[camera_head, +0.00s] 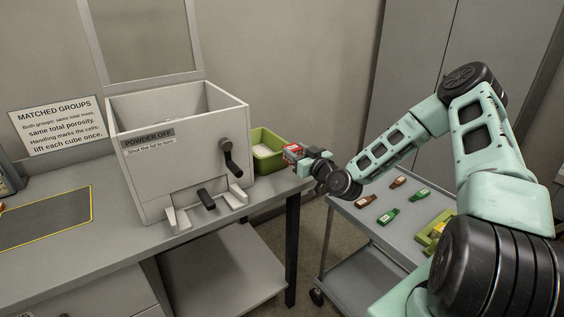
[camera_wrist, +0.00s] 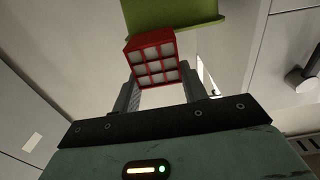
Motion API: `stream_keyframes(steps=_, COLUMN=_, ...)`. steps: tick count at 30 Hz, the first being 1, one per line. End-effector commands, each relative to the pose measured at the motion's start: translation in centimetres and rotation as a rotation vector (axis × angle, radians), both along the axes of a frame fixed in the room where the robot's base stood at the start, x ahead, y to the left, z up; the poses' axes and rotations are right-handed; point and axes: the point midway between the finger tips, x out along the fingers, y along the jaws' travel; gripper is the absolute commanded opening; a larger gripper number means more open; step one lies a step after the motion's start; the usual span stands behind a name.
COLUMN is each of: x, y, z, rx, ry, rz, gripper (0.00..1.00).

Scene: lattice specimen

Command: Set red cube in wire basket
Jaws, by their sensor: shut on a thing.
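The red cube (camera_wrist: 152,60), a red lattice with pale square cells, sits between the fingertips of my gripper (camera_wrist: 158,82) in the wrist view. In the head view the cube (camera_head: 291,152) shows at the end of my gripper (camera_head: 306,159), just right of a green bin (camera_head: 262,137). My gripper is shut on the cube. Part of the green bin (camera_wrist: 172,14) also shows beyond the cube at the top of the wrist view. I cannot make out a basket of clear wire mesh.
A white box (camera_head: 187,150) with a black crank, labelled "POWDER OFF", stands on the grey bench (camera_head: 75,260) left of the bin. A grey cart (camera_head: 365,240) at right holds several small red and green tags and a yellow-green tray (camera_head: 428,240). A floor gap separates bench and cart.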

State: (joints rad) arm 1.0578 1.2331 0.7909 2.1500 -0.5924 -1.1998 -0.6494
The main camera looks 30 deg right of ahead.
Motion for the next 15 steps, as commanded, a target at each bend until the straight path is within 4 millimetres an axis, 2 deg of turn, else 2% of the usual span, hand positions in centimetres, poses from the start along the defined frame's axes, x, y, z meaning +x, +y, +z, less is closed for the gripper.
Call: stream_keyframes(steps=15, x=0.0, y=0.1, z=-5.9, rx=0.000, ry=0.000, rz=0.000, gripper=0.09)
